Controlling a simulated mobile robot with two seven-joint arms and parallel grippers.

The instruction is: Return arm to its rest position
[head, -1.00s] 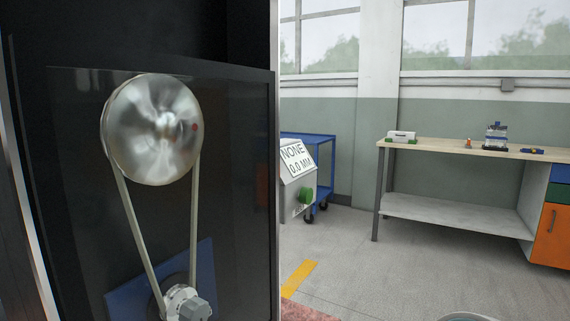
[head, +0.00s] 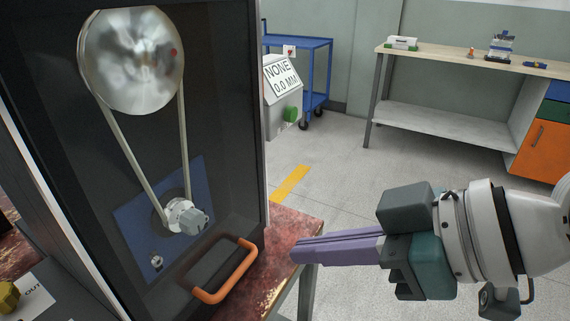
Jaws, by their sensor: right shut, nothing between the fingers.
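My right gripper (head: 297,251) shows at the lower right in the head view, its arm coming in from the right. Its long purple fingers are together with nothing between them and point left. The fingertips are over or beside the right edge of the worn red table (head: 285,232), to the right of the orange handle (head: 228,272) and apart from it. My left gripper is not in the view.
On the left, a dark cabinet holds a large metal pulley (head: 132,62), a belt (head: 132,160) and a small motor pulley (head: 184,217). A "NONE 0.0 MM" display box (head: 281,85) and blue cart (head: 300,48) stand behind. A workbench (head: 450,58) is at back right; the floor between is clear.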

